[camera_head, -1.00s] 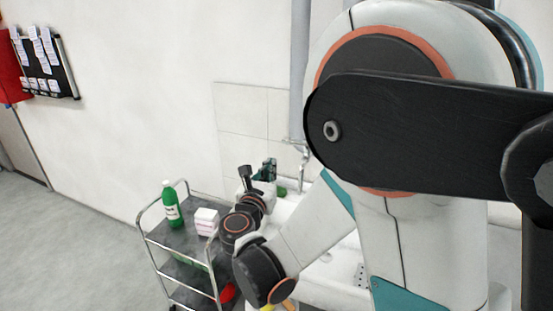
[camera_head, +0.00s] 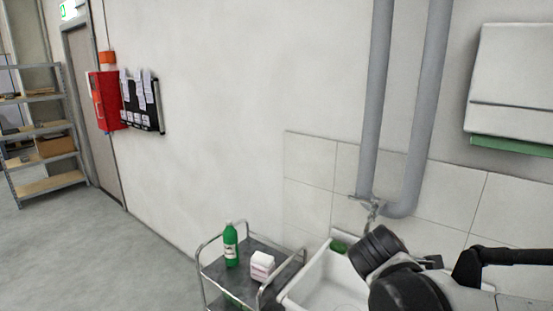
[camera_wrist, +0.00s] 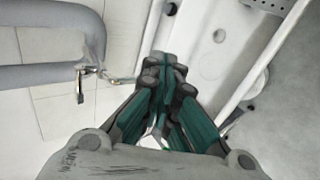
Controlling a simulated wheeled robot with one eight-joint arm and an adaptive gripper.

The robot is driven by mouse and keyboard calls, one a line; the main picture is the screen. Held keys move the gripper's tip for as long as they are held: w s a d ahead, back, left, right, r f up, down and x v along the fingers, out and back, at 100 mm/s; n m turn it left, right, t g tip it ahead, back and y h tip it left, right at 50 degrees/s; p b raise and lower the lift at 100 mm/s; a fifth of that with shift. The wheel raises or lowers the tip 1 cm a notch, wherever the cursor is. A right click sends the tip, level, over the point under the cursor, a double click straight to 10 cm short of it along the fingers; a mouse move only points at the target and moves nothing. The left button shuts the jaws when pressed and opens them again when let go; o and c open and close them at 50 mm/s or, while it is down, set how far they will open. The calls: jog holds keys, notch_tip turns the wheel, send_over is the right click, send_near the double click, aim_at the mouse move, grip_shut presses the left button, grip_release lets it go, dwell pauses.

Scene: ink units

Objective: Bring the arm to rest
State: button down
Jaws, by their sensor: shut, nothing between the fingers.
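My gripper (camera_wrist: 165,75) shows in the wrist view, its dark grey and green fingers drawn together with nothing between them. It hangs over or close to the white sink (camera_wrist: 205,45); the exact height is hard to tell. In the head view my arm is folded low at the lower right, with dark joints in front of the sink (camera_head: 318,281). I cannot make out the fingertips in the head view.
A metal trolley (camera_head: 214,277) with a green bottle (camera_head: 231,247) and a white box (camera_head: 262,266) stands left of the sink. Grey pipes (camera_head: 377,105) and a tap (camera_head: 371,206) are behind it. The floor (camera_head: 110,250) at left is clear.

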jog(key=s+a+m+y, duration=0.2)
jog(key=s+a+m, duration=0.1)
jog(key=s+m, duration=0.3)
jog(key=s+a+f+m+g+y, duration=0.1)
jog(key=s+m, duration=0.4)
jog(key=s, duration=0.5)
jog(key=a+y, duration=0.1)
jog(key=y, duration=0.1)
jog(key=shift+a+m+y, duration=0.3)
jog(key=shift+a+m, duration=0.1)
jog(key=shift+d, duration=0.1)
